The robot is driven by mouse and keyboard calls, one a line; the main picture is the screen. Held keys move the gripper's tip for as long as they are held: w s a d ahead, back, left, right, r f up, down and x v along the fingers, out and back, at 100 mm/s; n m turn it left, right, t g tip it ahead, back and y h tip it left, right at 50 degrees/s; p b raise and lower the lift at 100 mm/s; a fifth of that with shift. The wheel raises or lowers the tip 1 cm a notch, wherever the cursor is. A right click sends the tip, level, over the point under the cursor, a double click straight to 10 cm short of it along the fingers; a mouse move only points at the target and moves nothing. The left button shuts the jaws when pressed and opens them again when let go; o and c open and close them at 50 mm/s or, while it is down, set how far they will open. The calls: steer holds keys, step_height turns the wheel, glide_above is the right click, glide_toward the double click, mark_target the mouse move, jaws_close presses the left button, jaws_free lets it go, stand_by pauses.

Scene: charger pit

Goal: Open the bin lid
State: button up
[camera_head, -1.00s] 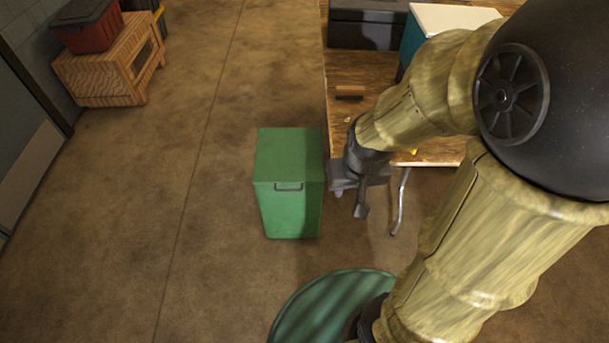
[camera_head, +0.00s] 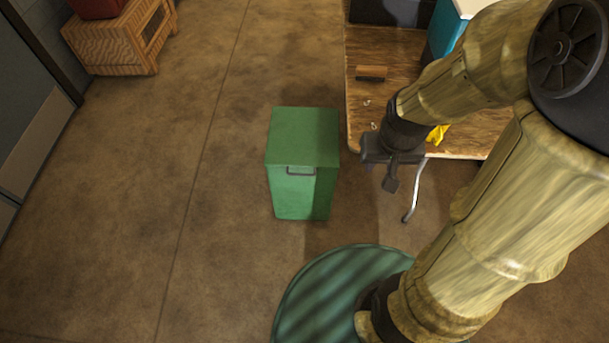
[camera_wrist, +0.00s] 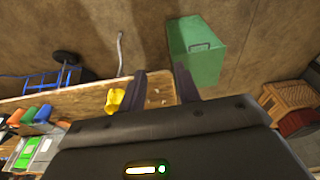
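The green bin (camera_head: 301,190) stands upright on the floor near the middle of the head view. Its flat green lid (camera_head: 303,135) is shut, with a grey handle (camera_head: 301,170) on the front edge. The bin (camera_wrist: 197,60) also shows in the wrist view, upper right of centre, with the handle (camera_wrist: 200,46) visible. My gripper (camera_head: 386,182) hangs to the right of the bin, apart from it, near the table edge. In the wrist view its two dark fingers (camera_wrist: 160,84) are spread apart with nothing between them.
A wooden table (camera_head: 365,98) stands right of the bin, with a brown block (camera_head: 371,73) and a yellow item (camera_head: 438,134) on it. A wooden crate (camera_head: 118,45) stands at the far left by the wall. The floor left of the bin is clear.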

mark_target(304, 174)
steer(key=w+a+f+m+g+y+b, duration=0.1)
steer(key=w+a+f+y+b, duration=0.25)
steer(key=f+b, duration=0.85)
steer(key=w+a+f+m+g+y+b, duration=0.15)
steer(key=w+f+y+b, duration=0.35)
steer(key=f, duration=1.3)
steer(key=w+a+f+y+b, duration=0.25)
steer(key=f+b, duration=0.75)
steer(key=f, duration=0.5)
steer(key=w+d+f+m+t+y+b, duration=0.2)
steer(key=w+d+m+t+y+b, duration=0.2)
steer(key=w+d+t+b, duration=0.3)
steer(key=shift+w+f+y+b, duration=0.25)
steer(key=shift+w+y+b, duration=0.05)
steer(key=shift+w+b, duration=0.75)
steer(key=shift+a+m, duration=0.15)
steer(key=shift+m, duration=0.1)
steer(key=b+x, duration=0.4)
steer(key=x, duration=1.3)
steer(key=shift+w+a, duration=0.1)
steer(key=shift+w, duration=0.05)
